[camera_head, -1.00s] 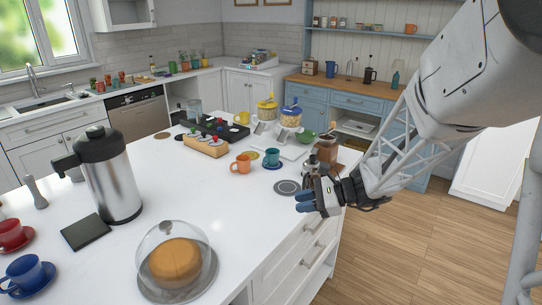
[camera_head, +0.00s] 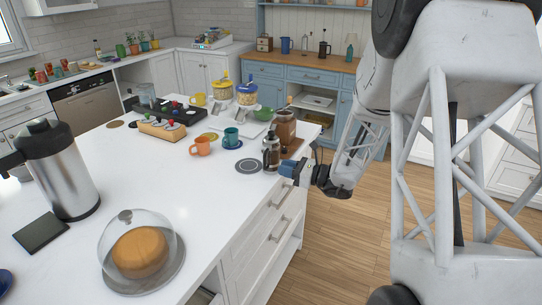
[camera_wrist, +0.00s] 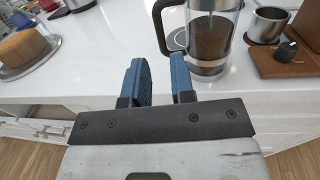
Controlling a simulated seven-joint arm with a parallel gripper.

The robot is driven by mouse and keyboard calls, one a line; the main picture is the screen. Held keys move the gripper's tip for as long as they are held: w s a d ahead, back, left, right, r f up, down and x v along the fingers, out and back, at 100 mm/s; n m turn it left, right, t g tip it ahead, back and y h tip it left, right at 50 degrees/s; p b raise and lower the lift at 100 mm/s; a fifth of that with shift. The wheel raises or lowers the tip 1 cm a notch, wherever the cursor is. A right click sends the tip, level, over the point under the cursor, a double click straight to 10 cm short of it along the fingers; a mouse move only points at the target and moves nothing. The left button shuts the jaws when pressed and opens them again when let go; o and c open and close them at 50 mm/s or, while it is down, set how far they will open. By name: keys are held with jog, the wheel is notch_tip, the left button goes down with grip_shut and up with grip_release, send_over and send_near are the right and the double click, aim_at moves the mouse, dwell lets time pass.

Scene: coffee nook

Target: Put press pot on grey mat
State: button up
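A press pot (camera_head: 271,154) with a clear glass body and dark contents stands upright on the white island near its right edge. In the wrist view the press pot (camera_wrist: 212,35) is just beyond the fingers, its dark handle pointing left. The round grey mat (camera_head: 247,167) lies flat beside the pot, to its left, with nothing on it. Part of the mat (camera_wrist: 177,40) shows behind the handle in the wrist view. My gripper (camera_head: 289,171) is at the counter edge near the pot. Its blue fingers (camera_wrist: 161,80) are apart with nothing between them.
A wooden stand (camera_head: 285,130) with a metal cup is close behind the pot. A glass-domed cake (camera_head: 140,250) and a steel jug (camera_head: 62,170) stand nearer. The island's middle is clear.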

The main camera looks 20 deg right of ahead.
aim_at(265, 168)
jog(key=shift+a, duration=0.1)
jog(key=shift+x, duration=1.25)
jog(key=shift+w+a, duration=0.1)
jog(key=shift+x, duration=2.45)
jog(key=shift+w, duration=0.1)
grip_shut()
